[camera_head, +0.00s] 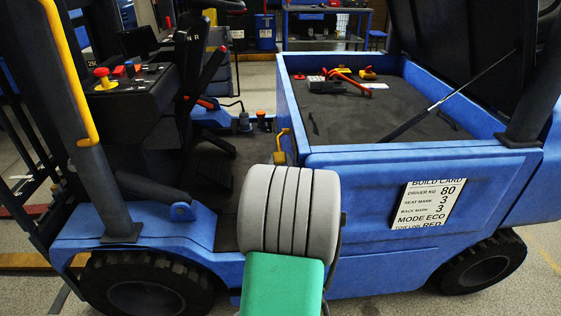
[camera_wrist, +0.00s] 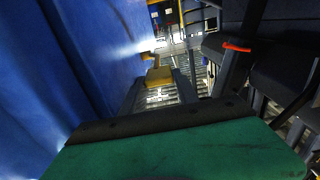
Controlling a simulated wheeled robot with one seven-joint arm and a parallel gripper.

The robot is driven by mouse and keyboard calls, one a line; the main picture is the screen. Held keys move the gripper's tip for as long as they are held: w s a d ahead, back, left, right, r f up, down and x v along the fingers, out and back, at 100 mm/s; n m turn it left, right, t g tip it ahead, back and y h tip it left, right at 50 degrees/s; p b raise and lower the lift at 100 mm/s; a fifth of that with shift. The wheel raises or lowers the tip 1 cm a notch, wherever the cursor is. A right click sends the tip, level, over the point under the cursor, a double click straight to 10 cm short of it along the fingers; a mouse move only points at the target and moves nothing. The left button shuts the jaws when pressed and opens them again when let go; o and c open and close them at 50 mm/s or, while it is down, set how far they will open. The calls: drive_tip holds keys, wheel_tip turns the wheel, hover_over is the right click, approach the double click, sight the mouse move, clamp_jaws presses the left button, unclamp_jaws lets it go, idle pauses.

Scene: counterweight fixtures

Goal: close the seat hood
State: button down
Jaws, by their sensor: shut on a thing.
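The seat hood (camera_head: 455,35) is a dark panel standing raised at the upper right of the head view, over the open blue compartment (camera_head: 430,158). A thin strut (camera_head: 465,88) runs from the compartment up to it. A yellow catch (camera_head: 280,157) sits at the compartment's near left corner. In the wrist view my gripper (camera_wrist: 161,78) has its two grey fingers shut on the yellow catch (camera_wrist: 158,75), beside the blue wall. In the head view my fingers are hidden behind my grey and green wrist.
An orange-handled tool (camera_head: 350,80) and small red and yellow parts lie on the compartment's dark top. A white build card (camera_head: 427,208) is on the blue side. A control console (camera_head: 125,85) and levers stand at the left. A yellow grab rail (camera_head: 70,70) rises at the far left.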

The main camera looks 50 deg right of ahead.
drive_tip(key=shift+f, duration=0.15)
drive_tip(key=f+b, duration=0.1)
drive_tip(key=b, duration=0.3)
drive_tip(key=shift+f, duration=0.35)
drive_tip(key=t+h+b, duration=0.1)
drive_tip(key=b, duration=0.3)
drive_tip(key=shift+f, duration=0.4)
drive_tip(key=shift+r, duration=0.15)
drive_tip(key=c, duration=1.2)
unclamp_jaws()
drive_tip(key=b+v, duration=0.1)
drive_tip(key=v, duration=0.7)
